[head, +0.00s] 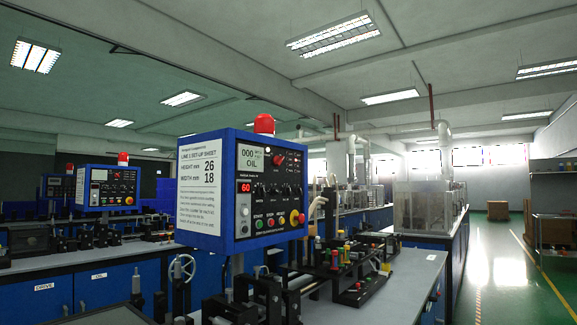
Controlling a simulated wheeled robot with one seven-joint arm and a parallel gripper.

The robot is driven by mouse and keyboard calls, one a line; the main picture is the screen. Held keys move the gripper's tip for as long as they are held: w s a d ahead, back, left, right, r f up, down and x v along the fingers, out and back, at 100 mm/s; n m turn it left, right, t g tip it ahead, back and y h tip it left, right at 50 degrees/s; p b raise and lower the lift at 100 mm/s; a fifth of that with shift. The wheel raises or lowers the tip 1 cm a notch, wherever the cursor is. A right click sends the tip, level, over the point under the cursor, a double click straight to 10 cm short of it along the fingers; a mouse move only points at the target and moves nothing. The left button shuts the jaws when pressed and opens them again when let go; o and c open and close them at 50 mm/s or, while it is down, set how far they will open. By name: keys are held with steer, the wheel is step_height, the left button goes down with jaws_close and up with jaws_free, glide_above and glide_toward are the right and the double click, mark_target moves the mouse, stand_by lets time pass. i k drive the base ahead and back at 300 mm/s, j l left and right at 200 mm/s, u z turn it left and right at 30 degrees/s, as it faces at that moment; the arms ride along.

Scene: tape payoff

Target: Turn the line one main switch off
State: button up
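The near blue control box (243,190) stands on a post in the middle of the head view. A white sheet (200,185) headed "Line 1 set-up sheet" is on its left face. Its dark front panel (275,190) carries a red rotary knob (279,160) at the upper right, a red display reading 60, a row of black knobs and several push buttons. A red button on yellow (294,217) sits at the lower right. Which control is the main switch, and its position, are too small to tell. My gripper is not in view.
A red lamp (264,124) tops the near box. A second blue control box (107,188) stands farther back at left. Grey benches (375,300) with machine parts and a handwheel (181,267) fill the foreground. A clear aisle (500,270) runs along the right, with boxes (553,231) at its side.

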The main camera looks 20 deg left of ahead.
mark_target(276, 160)
steer(key=i+u, duration=0.45)
steer(key=i+l+u, duration=0.4)
steer(key=j, duration=0.1)
